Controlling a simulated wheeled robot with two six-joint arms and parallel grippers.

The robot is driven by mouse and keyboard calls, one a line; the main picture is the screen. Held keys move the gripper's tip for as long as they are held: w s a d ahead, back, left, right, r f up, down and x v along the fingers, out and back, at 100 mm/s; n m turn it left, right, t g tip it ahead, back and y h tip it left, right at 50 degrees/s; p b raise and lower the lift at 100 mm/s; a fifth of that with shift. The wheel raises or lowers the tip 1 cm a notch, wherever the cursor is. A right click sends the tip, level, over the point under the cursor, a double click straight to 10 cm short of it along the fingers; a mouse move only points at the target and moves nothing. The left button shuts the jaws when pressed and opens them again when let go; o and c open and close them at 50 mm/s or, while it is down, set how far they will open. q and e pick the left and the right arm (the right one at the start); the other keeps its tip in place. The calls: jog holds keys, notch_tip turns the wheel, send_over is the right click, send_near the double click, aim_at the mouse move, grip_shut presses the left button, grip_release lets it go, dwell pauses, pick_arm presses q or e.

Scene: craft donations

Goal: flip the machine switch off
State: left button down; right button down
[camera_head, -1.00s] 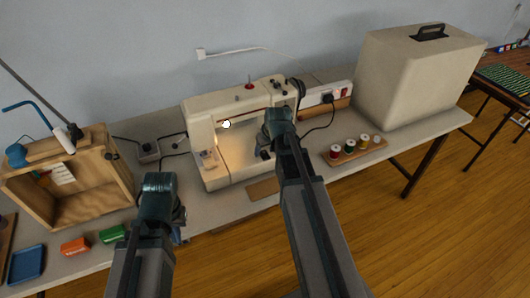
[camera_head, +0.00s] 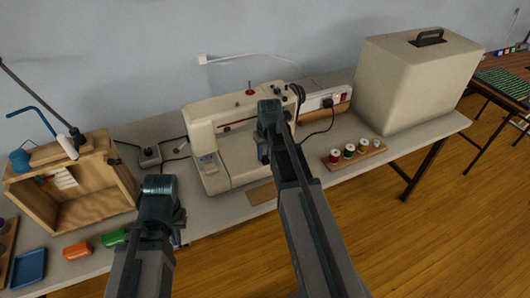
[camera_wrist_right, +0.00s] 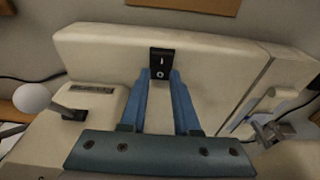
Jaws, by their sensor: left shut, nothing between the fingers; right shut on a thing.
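The cream sewing machine (camera_head: 222,157) stands on the table, and its work lamp is dark. Its black switch (camera_wrist_right: 162,62), with white marks on it, shows on the machine's cream face in the right wrist view; which way the rocker leans is too small to tell. My right gripper (camera_wrist_right: 160,76) has its blue fingers on either side of the switch's lower part, shut on it. In the head view my right arm hides the switch. My left gripper (camera_head: 176,238) is shut and empty, low over the table's front edge, left of the machine.
A thread-spool rack (camera_head: 357,153) and a large beige case (camera_head: 415,85) stand right of the machine. Left are an open wooden box (camera_head: 130,190), orange (camera_head: 77,250) and green (camera_head: 114,238) packets, and a blue tray (camera_head: 28,265).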

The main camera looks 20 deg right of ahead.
aim_at(266, 161)
dwell(0.3)
jog(key=c, duration=0.6)
grip_release()
jog(key=shift+c, duration=0.2)
jog(key=shift+r, duration=0.1)
notch_tip(266, 161, up, 14)
jog(key=s+p, duration=0.1)
jog(key=p, duration=1.2)
jog(key=shift+s+f+p, duration=0.25)
jog(key=shift+s+p, duration=0.1)
jog(key=shift+p, duration=0.05)
jog(key=shift+a, duration=0.15)
